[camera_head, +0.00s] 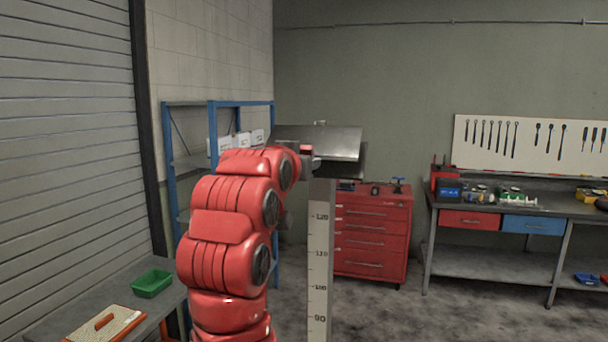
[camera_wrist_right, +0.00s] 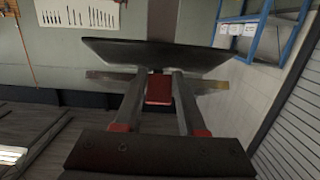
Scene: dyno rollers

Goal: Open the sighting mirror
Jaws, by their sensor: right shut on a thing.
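The sighting mirror (camera_head: 335,141) is a grey metal plate on top of a white column with a number scale (camera_head: 318,250). A darker plate shows under its right side, with a gap between them. My right gripper (camera_head: 308,158) is at the left edge of the mirror, its red arm rising from below. In the right wrist view, the fingers of my right gripper (camera_wrist_right: 158,78) reach to the dark plate (camera_wrist_right: 155,55) and are shut on a part of the mirror. A small red block (camera_wrist_right: 158,90) shows between the fingers. The exact contact is hidden. My left gripper is out of view.
A blue shelf rack (camera_head: 212,130) stands behind the arm. A red drawer cabinet (camera_head: 372,235) is behind the column. A workbench (camera_head: 520,208) is at right. A side table with a green bin (camera_head: 152,283) is at lower left. Floor right of the column is clear.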

